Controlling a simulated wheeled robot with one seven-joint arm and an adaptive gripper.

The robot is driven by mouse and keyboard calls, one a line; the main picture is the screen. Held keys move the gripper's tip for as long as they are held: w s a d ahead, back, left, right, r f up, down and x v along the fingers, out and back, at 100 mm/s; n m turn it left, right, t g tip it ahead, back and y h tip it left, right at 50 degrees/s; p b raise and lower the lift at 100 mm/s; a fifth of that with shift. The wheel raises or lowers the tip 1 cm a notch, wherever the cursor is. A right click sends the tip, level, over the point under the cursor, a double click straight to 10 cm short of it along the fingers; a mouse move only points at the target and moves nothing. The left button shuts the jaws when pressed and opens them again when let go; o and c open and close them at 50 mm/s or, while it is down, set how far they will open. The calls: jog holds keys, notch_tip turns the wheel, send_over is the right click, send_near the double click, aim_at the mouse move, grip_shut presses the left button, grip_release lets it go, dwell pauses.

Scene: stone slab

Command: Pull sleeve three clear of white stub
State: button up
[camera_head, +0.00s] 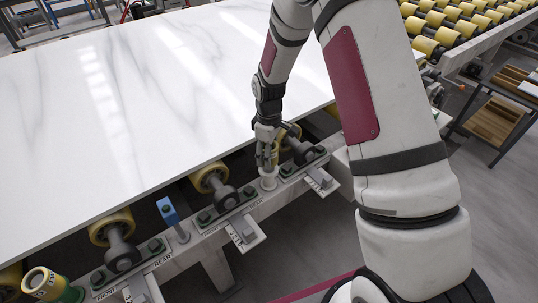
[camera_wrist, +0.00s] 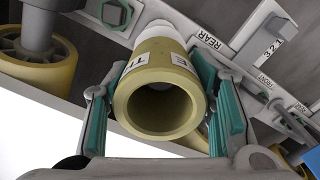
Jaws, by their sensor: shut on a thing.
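Sleeve three (camera_wrist: 160,100) is a dull yellow tube with dark lettering, partly turned out of sight. Its open end faces the wrist camera. My gripper (camera_wrist: 160,118) is shut on it, with green-padded fingers on both sides. The white stub (camera_wrist: 160,32) stands directly behind the sleeve's far end in the wrist view. I cannot tell whether any of the stub is inside the sleeve. In the head view my gripper (camera_head: 268,160) is just above the white stub (camera_head: 268,181) on the rail, and its fingers hide most of the sleeve.
A large white marble slab (camera_head: 130,90) lies on yellow rollers to the left. A blue-topped post (camera_head: 172,218) stands on the rail. Another yellow sleeve (camera_head: 44,282) sits on a green base at bottom left. Dark roller brackets (camera_head: 304,152) flank the stub closely.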

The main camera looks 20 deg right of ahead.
jog(key=shift+r+p, duration=0.6)
jog(key=shift+r, duration=1.05)
jog(key=shift+r, duration=0.15)
jog(key=shift+r+p, duration=1.1)
jog(key=shift+r, duration=1.8)
